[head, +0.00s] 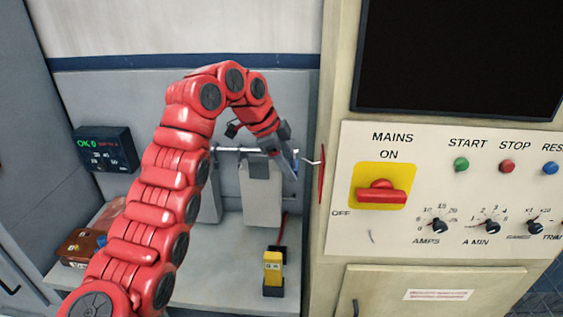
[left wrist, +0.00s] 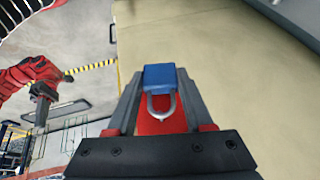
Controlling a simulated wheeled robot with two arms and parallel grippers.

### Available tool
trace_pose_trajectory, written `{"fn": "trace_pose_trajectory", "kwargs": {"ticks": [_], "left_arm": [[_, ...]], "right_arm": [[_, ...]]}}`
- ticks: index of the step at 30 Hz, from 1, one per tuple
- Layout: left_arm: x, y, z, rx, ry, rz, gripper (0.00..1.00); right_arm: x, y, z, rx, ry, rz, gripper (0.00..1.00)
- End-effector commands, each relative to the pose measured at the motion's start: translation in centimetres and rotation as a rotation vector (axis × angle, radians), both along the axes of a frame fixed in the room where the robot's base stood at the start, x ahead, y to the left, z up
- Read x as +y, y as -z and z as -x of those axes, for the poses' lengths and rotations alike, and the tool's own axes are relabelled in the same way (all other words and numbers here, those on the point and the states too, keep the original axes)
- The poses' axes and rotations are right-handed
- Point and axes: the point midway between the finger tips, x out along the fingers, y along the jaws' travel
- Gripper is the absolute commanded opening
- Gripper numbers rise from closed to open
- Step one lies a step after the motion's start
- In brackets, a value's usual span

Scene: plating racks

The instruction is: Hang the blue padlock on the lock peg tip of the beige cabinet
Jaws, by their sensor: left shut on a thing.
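My left gripper (head: 285,153) reaches in from the left beside the beige cabinet (head: 332,135) and is shut on the blue padlock (head: 295,168). In the left wrist view the padlock (left wrist: 164,76) sits between the fingertips, with its silver shackle (left wrist: 161,106) towards the camera. The pale lock peg (head: 311,161) sticks out left from a red plate (head: 322,170) on the cabinet's side. The padlock is close to the peg tip but looks apart from it; exact depth is unclear. My right gripper (left wrist: 42,106) shows small in the left wrist view, its jaws unclear.
A horizontal rail (head: 228,149) with hanging grey panels (head: 262,195) is just behind my left gripper. A yellow device (head: 273,268) and a brown bin (head: 80,246) stand on the bench below. The cabinet front carries a red mains switch (head: 381,194) and several knobs.

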Motion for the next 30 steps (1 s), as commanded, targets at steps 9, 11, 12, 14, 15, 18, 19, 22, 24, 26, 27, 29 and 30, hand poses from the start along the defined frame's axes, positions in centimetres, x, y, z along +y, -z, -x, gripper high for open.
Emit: {"fn": "trace_pose_trajectory", "kwargs": {"ticks": [9,11,12,14,15,18,19,22,24,26,27,29,30], "left_arm": [[-2.1,0.2,0.1,0.002,0.001,0.000,0.00],[-2.5,0.3,0.1,0.003,0.002,-0.002,0.00],[-2.8,0.3,0.1,0.004,0.001,-0.001,0.00],[-3.1,0.4,0.1,0.005,0.001,-0.002,0.00],[-3.4,0.7,0.1,0.004,0.001,-0.001,0.00],[-3.8,1.0,0.1,0.003,0.000,0.000,0.00],[-4.0,1.1,0.1,0.003,0.001,0.000,0.00],[-4.2,1.3,0.0,0.002,0.000,0.000,0.00],[-4.3,1.5,0.0,0.001,0.000,0.000,0.00],[-4.4,1.5,0.0,0.001,0.000,0.000,0.00],[-4.4,1.5,0.0,0.001,0.000,0.000,0.00],[-4.4,1.5,0.0,0.001,0.000,0.000,0.00],[-4.4,1.5,0.0,0.001,0.000,0.000,0.00]], "right_arm": [[0.0,-0.3,0.0,0.000,0.000,0.000,0.00],[0.0,-0.3,0.0,0.000,0.000,0.000,0.00],[0.0,-0.3,0.0,0.000,0.000,0.000,0.00],[0.0,-0.4,0.0,0.000,0.000,0.000,0.00],[0.0,-0.1,0.0,0.000,0.000,0.000,0.00],[0.0,0.1,0.0,0.000,0.000,0.000,0.00],[0.0,0.2,0.0,0.000,0.000,0.000,0.00],[0.0,0.4,0.0,0.000,0.000,0.000,0.00],[0.0,0.5,0.0,0.000,0.000,0.000,0.00],[0.0,0.6,0.0,0.000,0.000,0.000,0.00],[0.0,0.6,0.0,0.000,0.000,0.000,0.00],[0.0,0.6,0.0,0.000,0.000,0.000,0.00],[0.0,0.6,0.0,0.000,0.000,0.000,0.00]]}}
